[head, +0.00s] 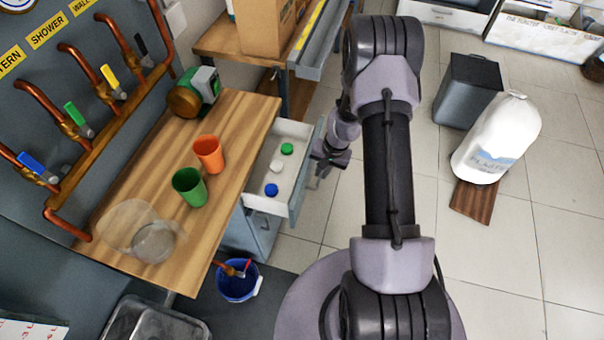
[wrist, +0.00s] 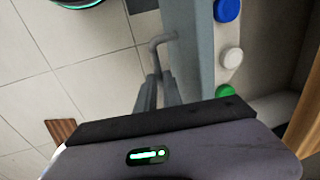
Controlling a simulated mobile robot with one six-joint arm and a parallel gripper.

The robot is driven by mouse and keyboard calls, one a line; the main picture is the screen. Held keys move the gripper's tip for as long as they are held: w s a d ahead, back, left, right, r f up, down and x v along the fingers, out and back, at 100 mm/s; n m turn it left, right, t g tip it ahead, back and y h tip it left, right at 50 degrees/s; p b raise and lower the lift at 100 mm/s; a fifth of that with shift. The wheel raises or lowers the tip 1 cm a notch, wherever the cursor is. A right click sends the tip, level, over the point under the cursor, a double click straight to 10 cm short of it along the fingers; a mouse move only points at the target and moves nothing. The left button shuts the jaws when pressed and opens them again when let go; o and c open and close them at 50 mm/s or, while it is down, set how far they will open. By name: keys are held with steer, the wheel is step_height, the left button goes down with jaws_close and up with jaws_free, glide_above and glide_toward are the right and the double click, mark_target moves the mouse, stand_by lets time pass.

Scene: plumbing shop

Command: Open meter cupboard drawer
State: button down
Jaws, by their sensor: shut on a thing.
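The meter cupboard drawer (head: 258,198) stands pulled out from under the wooden worktop. Inside lie a green cap (head: 287,148), a white cap (head: 277,166) and a blue cap (head: 271,189). My gripper (head: 322,168) is at the outer face of the drawer front. In the wrist view, my gripper's fingers (wrist: 159,88) are shut on the grey drawer handle (wrist: 163,40), beside the drawer front (wrist: 190,50). The grip itself is partly hidden in the head view.
The worktop (head: 235,130) carries an orange cup (head: 208,153), a green cup (head: 189,186), a clear container (head: 131,226) and a pump (head: 196,94). A blue bucket (head: 237,285) stands on the floor below. A dark bin (head: 467,92) and a white sack (head: 495,140) stand right. Tiled floor lies between.

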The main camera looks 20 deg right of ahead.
steer(key=s+d+b, duration=0.2)
steer(key=s+d, duration=0.2)
steer(key=d, duration=0.1)
steer(key=shift+s+d, duration=0.3)
steer(key=shift+s, duration=0.05)
steer(key=c, duration=1.5)
jaws_free()
steer(key=shift+f, duration=0.1)
step_height(320, 180, up, 17)
steer(key=s+d+p, duration=0.2)
steer(key=p, duration=0.4)
steer(key=shift+d, duration=0.25)
